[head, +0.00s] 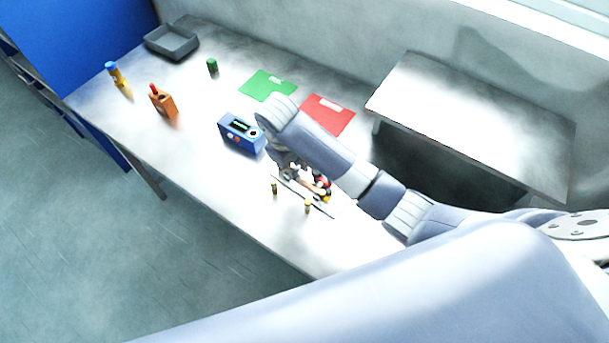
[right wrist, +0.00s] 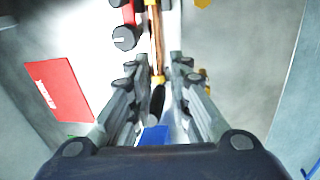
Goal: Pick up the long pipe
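A long, thin copper-brown piece (right wrist: 154,35), which looks like the pipe, runs up the middle of the right wrist view. A dark end (right wrist: 157,98) lies in line with it, nearer the gripper. In the head view a small part of the brown piece (head: 306,187) shows beside my right gripper (head: 291,168), which is partly hidden by its own arm. In the right wrist view the fingers of my right gripper (right wrist: 158,62) stand apart on either side of the piece, with gaps visible. My left gripper is not in view.
A red-and-black item (right wrist: 126,37) lies close left of the fingers. Two small yellow posts (head: 274,188) (head: 308,207) stand near the table's front edge. A blue meter (head: 241,134), red mat (head: 328,115) and green mat (head: 268,85) lie beyond. A side table (head: 475,120) stands right.

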